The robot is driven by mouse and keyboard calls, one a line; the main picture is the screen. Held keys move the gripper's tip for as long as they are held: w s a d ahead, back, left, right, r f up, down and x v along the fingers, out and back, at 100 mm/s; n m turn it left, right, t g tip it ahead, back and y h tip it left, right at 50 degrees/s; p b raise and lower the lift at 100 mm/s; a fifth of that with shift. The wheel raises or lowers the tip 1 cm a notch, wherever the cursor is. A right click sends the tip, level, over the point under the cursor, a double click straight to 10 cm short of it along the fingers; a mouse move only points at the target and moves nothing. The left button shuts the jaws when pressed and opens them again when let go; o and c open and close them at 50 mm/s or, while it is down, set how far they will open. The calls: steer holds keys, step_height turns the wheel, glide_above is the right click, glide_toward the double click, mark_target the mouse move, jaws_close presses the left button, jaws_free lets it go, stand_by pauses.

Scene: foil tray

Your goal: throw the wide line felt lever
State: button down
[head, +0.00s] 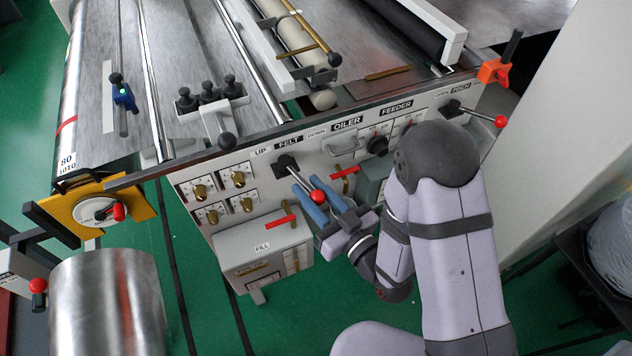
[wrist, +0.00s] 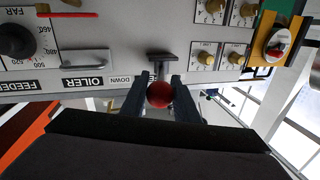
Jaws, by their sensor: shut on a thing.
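The felt lever (head: 299,178) is a metal rod with a red ball knob, on a dark pivot under the FELT label (head: 288,142). UP is printed to the label's left and DOWN to its right. My gripper (head: 309,187) has its blue fingers shut on the lever near its knob. In the wrist view, the red knob (wrist: 159,95) sits between the two dark fingers of my gripper (wrist: 157,82), with the pivot just beyond. I cannot tell for certain which labelled end the lever is set to.
Right of the lever are a grey handle (head: 342,145) under OILER, a black knob (head: 377,146) under FEEDER and another red-knobbed lever (head: 499,121). Several brass switches (head: 239,180) lie left. A grey box (head: 262,245) marked FILL juts out below.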

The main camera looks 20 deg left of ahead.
mark_target(309, 191)
steer(key=shift+s+a+p, duration=0.25)
steer(key=shift+s+p, duration=0.05)
steer(key=shift+s, duration=0.05)
steer(key=c, duration=1.4)
jaws_free()
step_height(309, 191, up, 10)
steer(key=p, duration=0.8)
steer(key=shift+w+r+p, duration=0.1)
steer(key=shift+w+p, duration=0.05)
steer(key=shift+p, duration=0.25)
